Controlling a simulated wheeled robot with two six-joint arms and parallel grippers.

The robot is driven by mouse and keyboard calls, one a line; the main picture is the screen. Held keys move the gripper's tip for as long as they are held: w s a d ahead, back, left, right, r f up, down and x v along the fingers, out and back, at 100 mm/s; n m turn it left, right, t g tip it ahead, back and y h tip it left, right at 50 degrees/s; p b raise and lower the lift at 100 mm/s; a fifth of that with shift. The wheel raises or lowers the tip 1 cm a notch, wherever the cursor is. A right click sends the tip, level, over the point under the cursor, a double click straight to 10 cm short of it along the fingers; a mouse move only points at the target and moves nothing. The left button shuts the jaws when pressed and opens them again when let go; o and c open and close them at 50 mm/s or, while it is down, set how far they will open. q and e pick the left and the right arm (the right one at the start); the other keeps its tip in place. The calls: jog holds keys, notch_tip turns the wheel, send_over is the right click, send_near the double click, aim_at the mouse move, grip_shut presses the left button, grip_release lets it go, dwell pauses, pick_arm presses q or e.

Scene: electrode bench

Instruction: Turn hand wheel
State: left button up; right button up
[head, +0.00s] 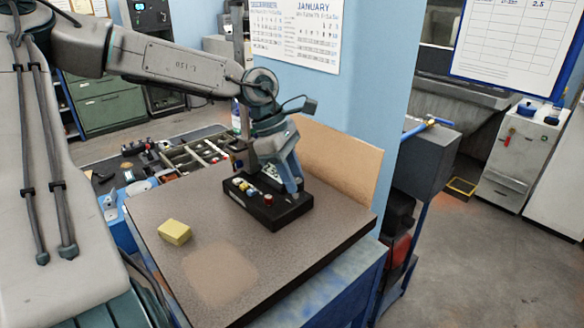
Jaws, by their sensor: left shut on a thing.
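A black box-shaped base (270,212) stands near the back right of the speckled bench top, with small red, yellow and white parts on its top. A grey upright post (241,90) rises behind it. My left gripper (293,186) points down over the right part of the base, its blue-grey fingers shut. The hand wheel is not clearly visible; the fingers and wrist cover the spot where they grip. My right gripper is not in view.
A yellow block (174,232) lies on the left of the bench top (300,255), whose front is clear. A tan board (340,165) stands along the back edge. A parts tray (185,158) lies behind on the left. A grey box (425,165) stands to the right.

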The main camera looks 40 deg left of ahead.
pick_arm(q)
jog(key=shift+m+g, duration=0.4)
jog(key=shift+m, duration=0.6)
jog(key=shift+w+f+m+g, duration=0.15)
jog(key=shift+m+g, duration=0.15)
jog(key=shift+m, duration=0.6)
jog(key=shift+m+g+b, duration=0.5)
jog(key=shift+m+b, duration=0.2)
jog(key=shift+m, duration=0.5)
jog(key=shift+w+m+g+b, duration=0.1)
jog(key=shift+m+g+b, duration=0.25)
jog(key=shift+m, duration=0.85)
jog(key=shift+g, duration=0.25)
jog(key=o, duration=1)
jog(key=shift+c, duration=0.2)
